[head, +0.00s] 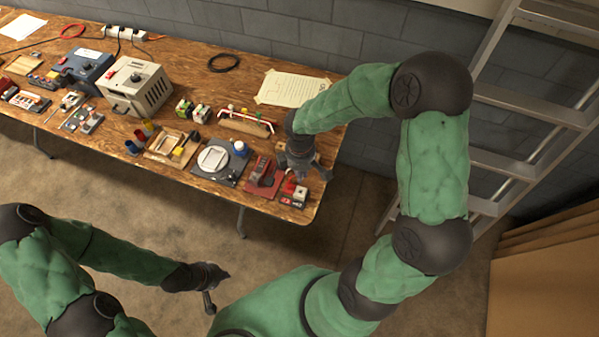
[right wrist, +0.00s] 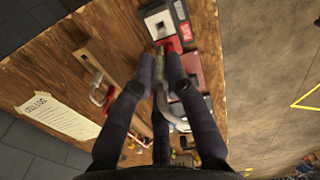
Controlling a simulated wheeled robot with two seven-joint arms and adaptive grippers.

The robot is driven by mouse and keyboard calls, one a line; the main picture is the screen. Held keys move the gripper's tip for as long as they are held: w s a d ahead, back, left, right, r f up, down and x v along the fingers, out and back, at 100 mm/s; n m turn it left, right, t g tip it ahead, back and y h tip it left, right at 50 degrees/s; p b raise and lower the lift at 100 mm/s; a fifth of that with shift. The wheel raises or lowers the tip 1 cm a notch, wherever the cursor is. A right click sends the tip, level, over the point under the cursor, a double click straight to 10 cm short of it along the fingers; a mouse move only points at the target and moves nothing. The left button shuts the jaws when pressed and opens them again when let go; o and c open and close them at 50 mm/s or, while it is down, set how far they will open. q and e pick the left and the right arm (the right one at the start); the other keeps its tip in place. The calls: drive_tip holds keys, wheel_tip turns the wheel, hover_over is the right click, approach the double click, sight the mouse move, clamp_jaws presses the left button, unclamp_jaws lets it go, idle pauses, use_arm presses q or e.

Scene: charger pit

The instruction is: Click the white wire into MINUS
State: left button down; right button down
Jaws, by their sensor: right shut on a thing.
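My right gripper (head: 300,172) is over the right end of the workbench, pointing down. In the right wrist view its fingers (right wrist: 160,60) are closed around a pale grey-white wire (right wrist: 178,112), which curves back between them. The wire's gripped end is mostly hidden by the fingers. Just beyond the fingertips is a small block with a dark square opening (right wrist: 160,25) and a red, lettered part. In the head view this red and white block (head: 293,195) stands at the bench's front right corner. I cannot read MINUS. My left gripper (head: 215,287) hangs over the floor, fingers apart, empty.
A ladder (head: 530,110) stands right of the bench.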

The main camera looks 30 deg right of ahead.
drive_tip(key=shift+f+b, duration=2.35)
drive_tip(key=shift+f, duration=0.55)
drive_tip(key=shift+f+b, duration=1.1)
drive_tip(key=shift+f, duration=0.4)
drive_tip(key=shift+f, duration=0.2)
drive_tip(key=c, duration=1.2)
unclamp_jaws()
drive_tip(key=shift+r, duration=0.15)
drive_tip(key=shift+r+p, duration=2.95)
drive_tip(key=shift+r, duration=0.45)
